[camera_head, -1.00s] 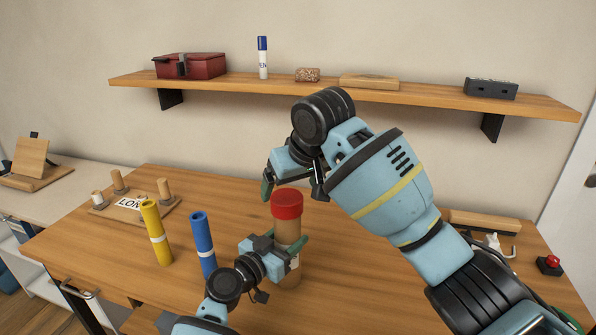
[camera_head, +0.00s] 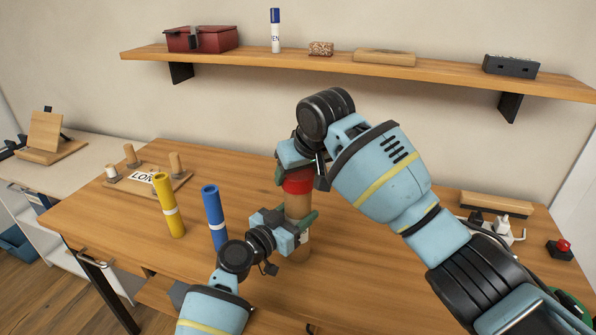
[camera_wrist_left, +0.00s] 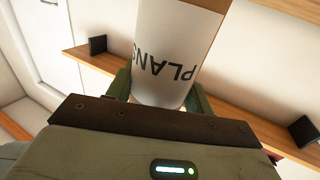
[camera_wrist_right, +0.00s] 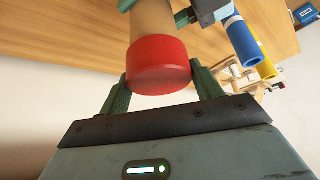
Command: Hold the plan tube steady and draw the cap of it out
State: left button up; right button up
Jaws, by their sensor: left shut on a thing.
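The plan tube (camera_head: 297,208) is a brown cardboard cylinder standing upright on the desk, with a red cap (camera_head: 298,186) on its top end. My left gripper (camera_head: 299,228) is shut on the tube's side below the cap. The left wrist view shows its white label (camera_wrist_left: 175,50) reading PLANS between the fingers. My right gripper (camera_head: 299,178) is above the tube, pointing down. In the right wrist view the red cap (camera_wrist_right: 160,68) lies between its open fingers, with a small gap visible at the right finger.
A blue tube (camera_head: 214,215) and a yellow tube (camera_head: 169,205) stand left of the plan tube. A pegged wooden board (camera_head: 150,182) lies behind them. A shelf (camera_head: 350,68) runs along the wall. A red button box (camera_head: 560,250) is at the right.

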jog(key=c, duration=0.6)
jog(key=shift+c, duration=0.3)
jog(key=shift+r, duration=0.1)
jog(key=shift+r, duration=0.35)
jog(key=shift+r, duration=0.95)
jog(key=shift+r, duration=1.4)
pick_arm(q)
jog(key=o, duration=1.5)
jog(key=shift+c, duration=0.2)
jog(key=shift+s+a, duration=0.1)
jog(key=v, duration=1.1)
jog(key=shift+s+a, duration=0.25)
jog(key=shift+s, duration=0.05)
